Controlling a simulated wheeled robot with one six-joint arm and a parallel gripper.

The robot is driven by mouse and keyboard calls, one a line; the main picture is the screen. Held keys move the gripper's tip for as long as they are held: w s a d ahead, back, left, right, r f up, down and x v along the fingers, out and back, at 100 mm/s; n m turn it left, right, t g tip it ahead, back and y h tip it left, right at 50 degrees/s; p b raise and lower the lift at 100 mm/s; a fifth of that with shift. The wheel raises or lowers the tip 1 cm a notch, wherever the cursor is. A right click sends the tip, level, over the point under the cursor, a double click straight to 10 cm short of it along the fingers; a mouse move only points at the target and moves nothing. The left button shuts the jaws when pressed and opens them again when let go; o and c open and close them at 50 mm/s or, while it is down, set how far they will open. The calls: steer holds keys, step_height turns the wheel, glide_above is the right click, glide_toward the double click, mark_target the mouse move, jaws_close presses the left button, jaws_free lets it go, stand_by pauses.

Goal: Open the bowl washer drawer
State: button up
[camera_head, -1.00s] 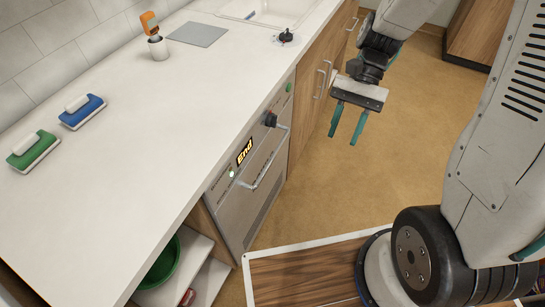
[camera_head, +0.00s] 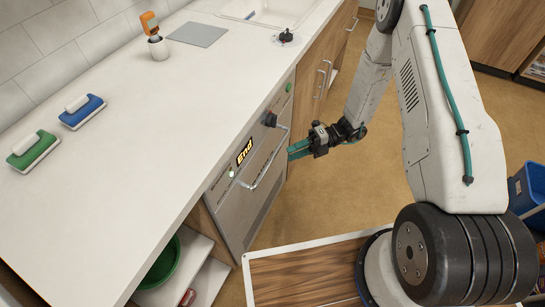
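The bowl washer (camera_head: 228,212) is built in under the counter. Its front has a display reading "End", a black knob, a green button and a bar handle (camera_head: 268,170). The drawer front looks closed. My gripper (camera_head: 290,152) is just right of the handle's far end, with its teal fingers pointing left toward the washer front. It appears apart from the bar, though the exact gap is hard to judge. The fingers are seen nearly edge-on, so their opening does not show clearly. Nothing is visible between them.
A green bowl (camera_head: 163,264) sits on a shelf left of the washer. The floor (camera_head: 385,195) before the washer is clear.

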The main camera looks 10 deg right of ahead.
mark_target(273, 156)
steer(key=a, duration=0.2)
steer(key=a+m, duration=0.1)
steer(key=a, duration=0.2)
steer(key=a+m, duration=0.1)
steer(key=a, duration=0.1)
steer(key=shift+s+a+f, duration=0.25)
steer(key=shift+a+f, duration=0.05)
steer(key=shift+a, duration=0.1)
jaws_close()
